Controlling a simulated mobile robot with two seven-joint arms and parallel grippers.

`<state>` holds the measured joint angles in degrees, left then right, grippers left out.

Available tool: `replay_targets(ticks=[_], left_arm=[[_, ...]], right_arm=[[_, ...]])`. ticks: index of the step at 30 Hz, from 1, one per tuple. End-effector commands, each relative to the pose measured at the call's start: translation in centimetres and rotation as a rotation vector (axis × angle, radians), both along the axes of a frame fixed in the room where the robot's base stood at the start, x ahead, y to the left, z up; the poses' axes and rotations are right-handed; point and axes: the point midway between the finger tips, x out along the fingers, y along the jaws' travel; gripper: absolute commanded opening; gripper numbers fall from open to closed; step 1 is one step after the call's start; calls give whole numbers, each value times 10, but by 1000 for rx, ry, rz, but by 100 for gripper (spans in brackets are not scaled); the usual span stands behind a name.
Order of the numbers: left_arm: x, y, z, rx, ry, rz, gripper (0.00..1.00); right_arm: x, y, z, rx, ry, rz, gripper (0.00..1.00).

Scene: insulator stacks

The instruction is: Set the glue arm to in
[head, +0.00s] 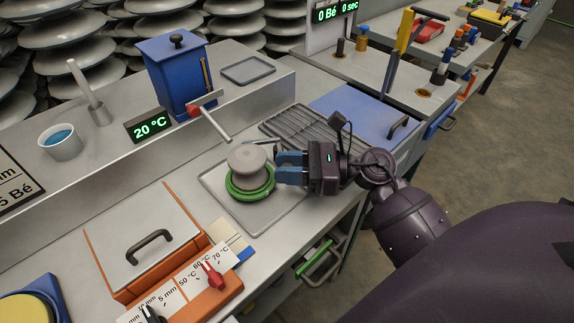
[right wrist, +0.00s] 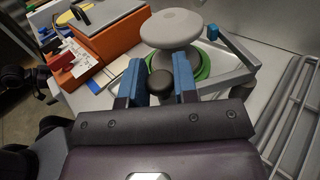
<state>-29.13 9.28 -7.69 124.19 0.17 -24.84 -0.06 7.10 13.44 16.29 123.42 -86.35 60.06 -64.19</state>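The lever I take for the glue arm is a thin metal bar (head: 215,125) with a red hub, in front of the blue pot (head: 175,72); its in or out setting is not readable. A grey round disc piece (head: 247,157) sits on a green ring (head: 250,190) on a tray. My right gripper (head: 278,168) is just right of the disc, blue fingers pointing at it. In the right wrist view a dark round knob (right wrist: 160,83) lies between the fingers, close to both; whether they grip it is unclear. My left gripper is out of the head view.
A white cup of blue liquid (head: 60,141) and a 20 °C display (head: 150,125) stand on the back ledge. An orange box with a handle (head: 145,250) and a temperature dial (head: 212,272) are at the front left. A slatted rack (head: 300,133) is behind my gripper.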

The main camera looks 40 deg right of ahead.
Motion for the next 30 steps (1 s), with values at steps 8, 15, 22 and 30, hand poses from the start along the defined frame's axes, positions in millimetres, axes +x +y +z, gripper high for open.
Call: replay_targets(ticks=[8,15,22,30], left_arm=[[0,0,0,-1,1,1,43],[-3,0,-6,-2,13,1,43],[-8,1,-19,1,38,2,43],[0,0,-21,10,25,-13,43]], right_arm=[[0,0,0,-1,1,1,0],[-1,-4,-2,-2,3,38,0],[-5,-14,-5,-4,8,151,0],[-12,-30,-4,-2,7,292,0]])
